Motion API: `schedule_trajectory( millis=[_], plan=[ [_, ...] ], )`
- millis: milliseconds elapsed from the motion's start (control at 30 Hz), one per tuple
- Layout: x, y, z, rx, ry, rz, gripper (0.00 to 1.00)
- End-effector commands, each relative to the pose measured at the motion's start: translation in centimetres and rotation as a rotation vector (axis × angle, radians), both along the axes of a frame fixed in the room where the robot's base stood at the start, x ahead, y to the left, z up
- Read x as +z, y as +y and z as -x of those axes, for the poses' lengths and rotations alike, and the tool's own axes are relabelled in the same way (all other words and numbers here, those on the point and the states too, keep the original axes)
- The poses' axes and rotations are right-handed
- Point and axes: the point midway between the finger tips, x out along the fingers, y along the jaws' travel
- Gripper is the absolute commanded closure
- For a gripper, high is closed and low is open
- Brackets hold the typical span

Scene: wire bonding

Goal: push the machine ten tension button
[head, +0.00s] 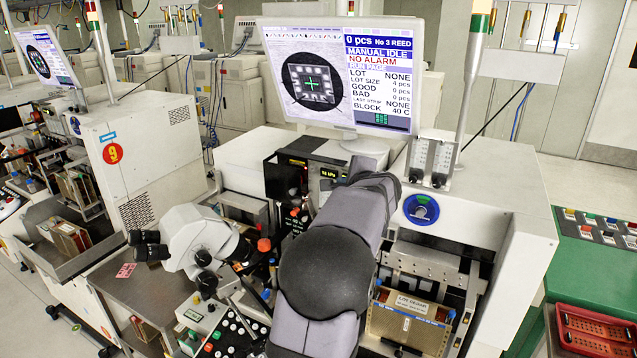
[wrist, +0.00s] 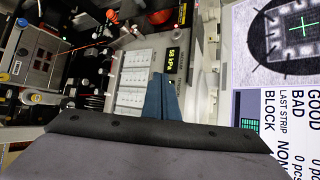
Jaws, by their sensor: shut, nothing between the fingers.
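The machine in front of me (head: 480,190) carries a monitor (head: 345,70) reading MANUAL IDLE and NO ALARM. My gripper (wrist: 160,92) shows in the wrist view as blue fingers, shut and empty. They point at a light panel face with several white labelled blocks (wrist: 135,72) and a lit readout (wrist: 173,62). I cannot tell whether the fingertips touch the panel. In the head view my arm hides the gripper, and part of the panel shows beside the readout (head: 329,172). I cannot pick out a button marked tension in either view.
A microscope (head: 195,240) stands left of my arm. A dark keypad with coloured buttons (head: 230,335) lies below it. The monitor is close to my gripper in the wrist view (wrist: 285,60). Another machine marked 9 (head: 113,153) stands at left. A red tray (head: 595,330) is at lower right.

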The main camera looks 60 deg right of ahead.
Motion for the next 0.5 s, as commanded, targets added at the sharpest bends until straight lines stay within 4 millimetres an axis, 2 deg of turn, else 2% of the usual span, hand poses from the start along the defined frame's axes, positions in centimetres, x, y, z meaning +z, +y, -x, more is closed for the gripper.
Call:
schedule_trajectory(
  millis=[500],
  plan=[
    [0.03, -0.57, 0.01, 0.0, 0.0, 0.0, 1.0]
  ],
)
